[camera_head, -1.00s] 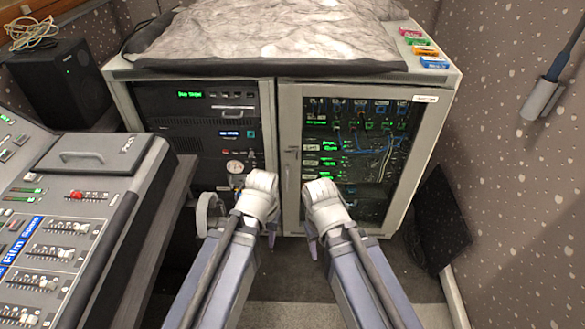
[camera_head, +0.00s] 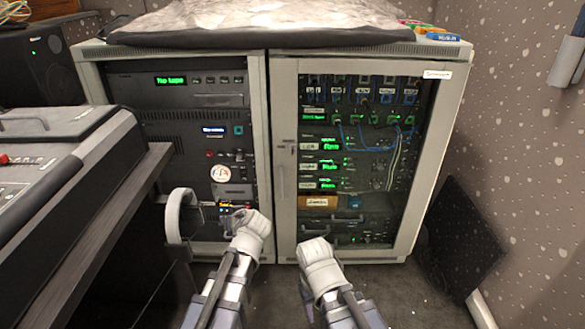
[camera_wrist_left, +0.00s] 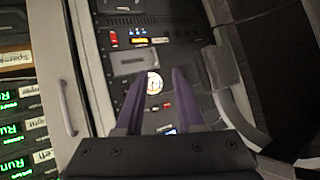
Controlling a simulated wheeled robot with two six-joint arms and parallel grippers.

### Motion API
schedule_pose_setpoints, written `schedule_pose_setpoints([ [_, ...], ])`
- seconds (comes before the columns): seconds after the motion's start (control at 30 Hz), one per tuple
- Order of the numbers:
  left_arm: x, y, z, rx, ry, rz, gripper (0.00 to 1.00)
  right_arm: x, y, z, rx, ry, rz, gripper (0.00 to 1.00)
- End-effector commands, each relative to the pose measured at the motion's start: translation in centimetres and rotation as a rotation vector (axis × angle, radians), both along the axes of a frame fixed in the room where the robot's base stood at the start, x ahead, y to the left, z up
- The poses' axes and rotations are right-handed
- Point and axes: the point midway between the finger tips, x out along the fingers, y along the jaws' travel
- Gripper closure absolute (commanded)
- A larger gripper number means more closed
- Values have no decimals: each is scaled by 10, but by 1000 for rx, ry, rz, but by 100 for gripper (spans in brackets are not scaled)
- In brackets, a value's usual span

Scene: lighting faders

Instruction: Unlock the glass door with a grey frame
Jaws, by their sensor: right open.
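The glass door's grey frame (camera_head: 286,100) encloses the right half of the cabinet in the head view, and the door looks closed. A slim upright handle (camera_head: 281,180) with a small fitting above it is on the frame's left side. The handle also shows in the left wrist view (camera_wrist_left: 65,108), left of the fingers. My left gripper (camera_head: 248,235) is in front of the left bay, its fingers hidden in the head view. The left wrist view shows its fingers (camera_wrist_left: 157,85) apart and empty. My right gripper (camera_head: 318,262) is low before the door; its fingers are hidden.
The cabinet's left bay holds rack units with a round gauge (camera_head: 220,173). A round grey ring (camera_head: 180,215) is near my left gripper. A mixing desk (camera_head: 60,170) stands close on the left. A dark panel (camera_head: 460,235) leans by the right wall.

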Motion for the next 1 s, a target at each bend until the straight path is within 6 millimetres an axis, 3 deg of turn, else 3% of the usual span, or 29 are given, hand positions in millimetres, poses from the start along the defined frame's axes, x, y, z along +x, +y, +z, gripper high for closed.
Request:
schedule_pose_setpoints([
  [0.03,23,-14,16,18,-105,-26,62,0,0,-3,0,0,0,50],
  [0.1,48,-37,44,32,-258,-82,62,0,0,-3,0,0,0,50],
  [0.2,75,-80,79,23,-437,-193,62,0,0,-2,0,0,0,50],
  [0.3,89,-123,103,0,-553,-312,62,0,0,-2,0,0,0,50],
  [0.43,96,-164,117,-32,-624,-426,62,0,0,-2,0,0,0,50],
  [0.6,98,-183,123,-49,-650,-484,62,0,0,-2,0,0,0,50],
  [0.83,101,-184,123,-51,-651,-486,62,0,0,-2,0,0,0,50],
  [1.0,115,-187,123,-50,-650,-486,62,0,0,-2,0,0,0,50],
])
